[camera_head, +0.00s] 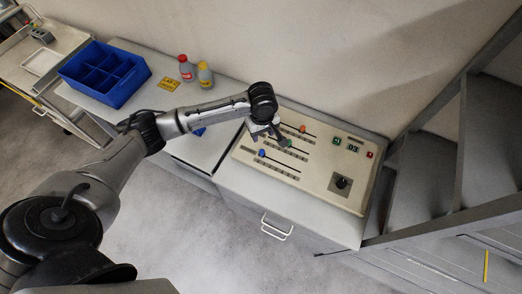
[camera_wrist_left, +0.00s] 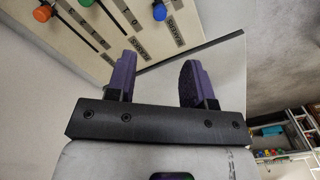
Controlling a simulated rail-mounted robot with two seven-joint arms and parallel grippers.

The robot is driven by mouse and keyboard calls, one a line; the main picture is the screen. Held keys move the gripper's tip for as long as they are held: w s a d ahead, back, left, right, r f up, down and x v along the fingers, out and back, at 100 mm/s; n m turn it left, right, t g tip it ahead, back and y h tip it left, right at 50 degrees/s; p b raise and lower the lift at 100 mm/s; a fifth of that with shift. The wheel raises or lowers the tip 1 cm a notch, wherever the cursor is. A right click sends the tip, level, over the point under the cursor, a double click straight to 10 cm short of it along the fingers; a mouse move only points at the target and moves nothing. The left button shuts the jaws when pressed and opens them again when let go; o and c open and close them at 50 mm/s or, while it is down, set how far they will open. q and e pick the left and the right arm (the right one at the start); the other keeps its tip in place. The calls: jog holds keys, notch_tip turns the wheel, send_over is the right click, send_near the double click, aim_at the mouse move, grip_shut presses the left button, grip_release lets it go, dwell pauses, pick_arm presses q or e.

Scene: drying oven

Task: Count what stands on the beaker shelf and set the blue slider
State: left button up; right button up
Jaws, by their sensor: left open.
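A beige slider panel (camera_head: 318,183) sits on the cabinet top with its slots running across it. The blue slider (camera_head: 261,153) is near the left end of the lowest slot; a blue knob also shows in the left wrist view (camera_wrist_left: 160,11). A green slider (camera_head: 289,142) and an orange slider (camera_head: 302,128) stand on other slots. My left gripper (camera_head: 274,136) is over the panel's upper left part, close to the green slider. Its purple fingers (camera_wrist_left: 156,75) are apart with nothing between them. No beakers can be made out. My right gripper is out of view.
A dial (camera_head: 342,182) and a small display (camera_head: 353,148) are on the panel's right. A grey shelf frame (camera_head: 455,150) rises at right.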

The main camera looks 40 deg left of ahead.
aim_at(262, 151)
pick_arm(q)
jog(key=shift+n, duration=0.3)
notch_tip(262, 151, down, 14)
jog(key=shift+r+b, duration=0.1)
jog(key=shift+b, duration=0.55)
jog(key=shift+c, duration=0.2)
grip_shut()
